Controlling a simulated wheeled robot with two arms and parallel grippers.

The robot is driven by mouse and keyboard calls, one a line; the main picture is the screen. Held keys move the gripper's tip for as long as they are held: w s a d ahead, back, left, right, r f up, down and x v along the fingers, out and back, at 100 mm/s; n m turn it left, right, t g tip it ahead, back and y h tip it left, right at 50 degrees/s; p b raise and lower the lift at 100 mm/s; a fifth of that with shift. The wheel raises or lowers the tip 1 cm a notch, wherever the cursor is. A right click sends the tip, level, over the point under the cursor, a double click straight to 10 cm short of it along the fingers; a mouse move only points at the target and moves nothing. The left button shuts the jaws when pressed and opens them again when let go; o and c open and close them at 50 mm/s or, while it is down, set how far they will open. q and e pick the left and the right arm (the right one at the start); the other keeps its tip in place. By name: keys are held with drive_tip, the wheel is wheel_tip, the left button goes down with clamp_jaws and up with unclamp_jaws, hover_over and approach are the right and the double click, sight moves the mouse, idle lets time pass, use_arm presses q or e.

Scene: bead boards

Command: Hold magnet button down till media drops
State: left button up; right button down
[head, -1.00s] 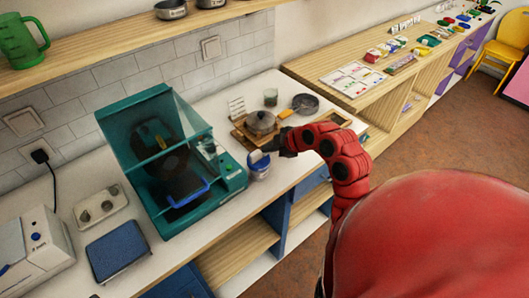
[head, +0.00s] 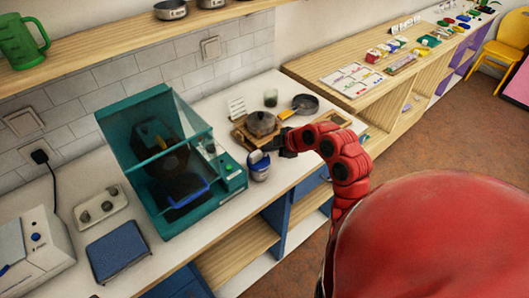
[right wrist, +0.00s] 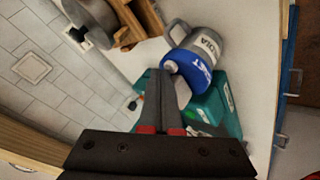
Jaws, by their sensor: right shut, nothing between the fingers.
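A blue and grey jug (head: 259,168) stands on the counter at the right front corner of the teal machine (head: 215,195). In the right wrist view the jug (right wrist: 205,45) shows lettering that reads "MEDIA", and a blue part (right wrist: 185,72) with partly readable letters. The teal machine (right wrist: 220,115) lies behind it. My right gripper (head: 272,146) is shut and empty beside the jug; its fingertips (right wrist: 163,72) appear close to the blue part, and I cannot tell whether they touch. The machine has a green button (head: 229,169); I cannot make out which button is for the magnet. My left gripper is not in view.
A pan (head: 306,104), a glass (head: 271,97) and a small white rack (head: 236,107) stand nearby. A blue pad (head: 117,250) lies left of the machine.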

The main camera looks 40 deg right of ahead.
sight(268, 156)
drive_tip(key=shift+r, duration=0.15)
idle(0.3)
drive_tip(key=shift+r, duration=0.65)
drive_tip(key=shift+r, duration=0.1)
wheel_tip(268, 156, up, 5)
drive_tip(key=shift+f+p, duration=0.1)
drive_tip(key=shift+p, duration=0.7)
